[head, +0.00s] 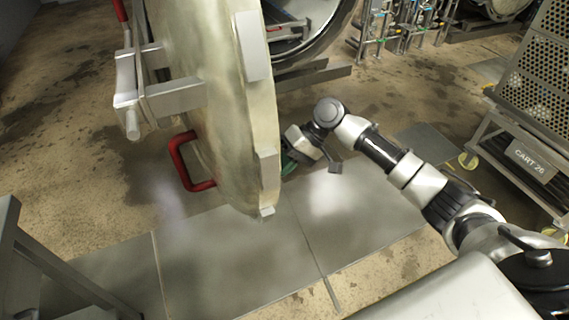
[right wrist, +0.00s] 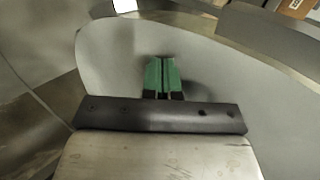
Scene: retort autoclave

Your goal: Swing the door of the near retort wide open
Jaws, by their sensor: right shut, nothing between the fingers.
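The near retort's door (head: 215,90) is a big pale disc, seen nearly edge-on in the head view. It stands swung away from the round retort mouth (head: 325,35) behind it. A red handle (head: 188,165) is on its left face, and a hinge bracket (head: 150,95) sits at its left. My right gripper (head: 290,162) is at the lower right edge of the door, partly hidden by the rim. In the right wrist view its green fingers (right wrist: 162,76) are together and empty, before a smooth pale surface. Contact with the door cannot be told. My left gripper is out of view.
A perforated cart labelled CART 26 (head: 530,158) stands at the right. Pipes and valves (head: 405,25) are at the back. A grey metal frame (head: 50,260) is at the lower left. Floor plates (head: 210,260) below the door are clear.

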